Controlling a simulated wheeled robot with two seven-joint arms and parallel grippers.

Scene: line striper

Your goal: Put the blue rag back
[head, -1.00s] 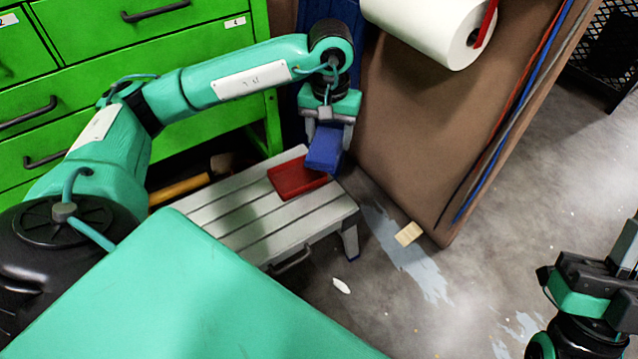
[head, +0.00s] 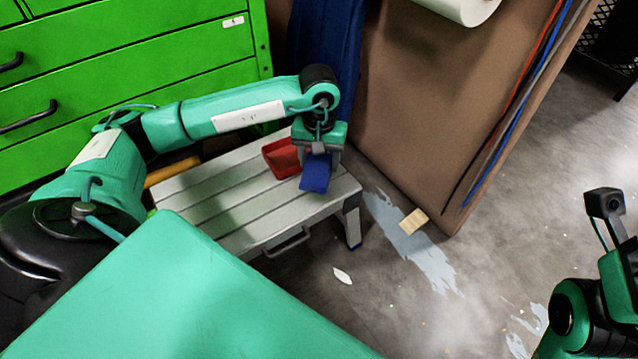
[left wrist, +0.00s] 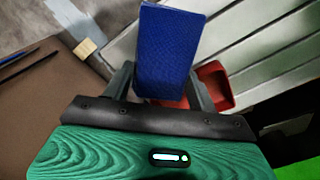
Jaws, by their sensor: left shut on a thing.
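The blue rag (head: 316,175) is a folded, blocky piece held by my left gripper (head: 319,160). It hangs over the right end of the grey slatted step stool (head: 215,205). I cannot tell whether it touches the stool top. A red tray-like piece (head: 280,158) lies on the stool just left of the rag. In the left wrist view the rag (left wrist: 168,50) sits between the fingers of the left gripper (left wrist: 162,82). The red piece (left wrist: 216,86) shows partly behind a finger. Part of my right arm shows at the right edge; its fingers are not seen.
A green drawer cabinet (head: 130,60) stands behind the stool at left. A brown leaning panel (head: 430,110) with a white paper roll (head: 465,8) is at right. A small tan block (head: 413,221) lies on the floor. Open floor lies right of the stool.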

